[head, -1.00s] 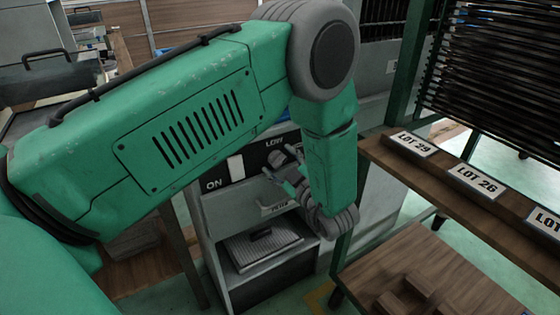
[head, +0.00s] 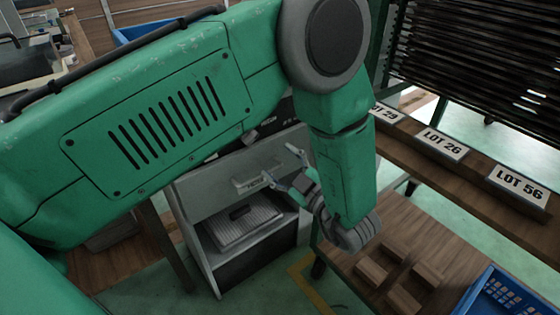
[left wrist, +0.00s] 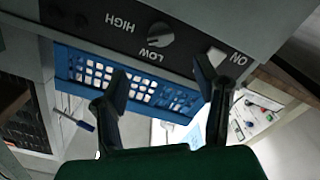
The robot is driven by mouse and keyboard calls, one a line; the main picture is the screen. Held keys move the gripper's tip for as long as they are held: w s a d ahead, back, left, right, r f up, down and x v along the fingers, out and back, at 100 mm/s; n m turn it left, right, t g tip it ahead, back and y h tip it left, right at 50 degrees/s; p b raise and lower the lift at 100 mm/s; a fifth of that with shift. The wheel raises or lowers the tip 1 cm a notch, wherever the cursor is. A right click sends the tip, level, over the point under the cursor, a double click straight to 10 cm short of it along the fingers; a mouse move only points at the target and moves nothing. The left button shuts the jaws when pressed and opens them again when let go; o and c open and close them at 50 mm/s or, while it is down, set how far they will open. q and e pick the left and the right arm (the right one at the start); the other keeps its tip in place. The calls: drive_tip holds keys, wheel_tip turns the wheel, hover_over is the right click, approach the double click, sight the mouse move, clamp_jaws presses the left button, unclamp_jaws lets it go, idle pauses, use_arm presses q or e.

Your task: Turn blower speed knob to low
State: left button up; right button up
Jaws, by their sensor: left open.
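The blower speed knob (left wrist: 160,36) is a small dark round knob on a dark panel, seen upside down in the left wrist view between the HIGH and LOW labels. I cannot tell its setting surely. In the head view the knob (head: 250,137) shows just past the lower edge of my left arm, which hides most of the panel. My left gripper (head: 287,168) is open and empty, apart from the knob, in front of the cabinet and to the right of the panel. In the left wrist view its fingers (left wrist: 161,73) are spread, with the knob beyond the gap. My right gripper is not in view.
A white ON switch (left wrist: 215,57) sits beside the knob. A blue crate (left wrist: 75,68) shows beyond the fingers. Below the panel is a cabinet with a grey ribbed tray (head: 240,222). A wooden shelf with lot labels (head: 440,145) and a low table (head: 440,240) stand at right.

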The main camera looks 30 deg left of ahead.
use_arm(q)
drive_tip(key=c, duration=0.4)
drive_tip(key=m+t+h+b, duration=0.1)
drive_tip(key=m+t+b, duration=0.4)
drive_tip(key=m, duration=1.7)
approach(253, 141)
drive_tip(key=shift+t, duration=0.9)
drive_tip(key=x, duration=0.6)
drive_tip(key=f+x, duration=0.1)
drive_tip(key=x, duration=0.2)
drive_tip(key=shift+a+r, duration=0.15)
drive_tip(key=shift+a, duration=0.35)
clamp_jaws()
